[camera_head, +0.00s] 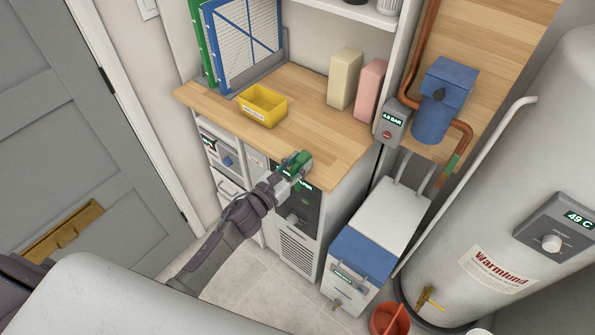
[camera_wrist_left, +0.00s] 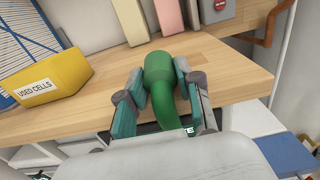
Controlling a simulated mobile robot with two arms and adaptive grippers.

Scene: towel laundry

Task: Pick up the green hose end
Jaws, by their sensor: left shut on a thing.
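The green hose end (camera_wrist_left: 161,88) is a short green piece with a thick rounded head, seen between my left fingers in the left wrist view. It also shows in the head view (camera_head: 301,160), partly covered by the gripper. My left gripper (camera_wrist_left: 158,95) is shut on it, with a finger against each side. In the head view my left gripper (camera_head: 293,170) is at the front edge of the wooden counter (camera_head: 325,125), above the dark front panel of a unit. I cannot tell whether the hose end touches the counter. My right gripper is not in view.
A yellow bin (camera_head: 262,105) labelled "USED CELLS" stands on the counter, left of my gripper. A cream block (camera_head: 344,78) and a pink block (camera_head: 369,90) stand at the back. A white and blue box (camera_head: 366,247), a red bucket (camera_head: 389,321) and a tank (camera_head: 500,200) are to the right.

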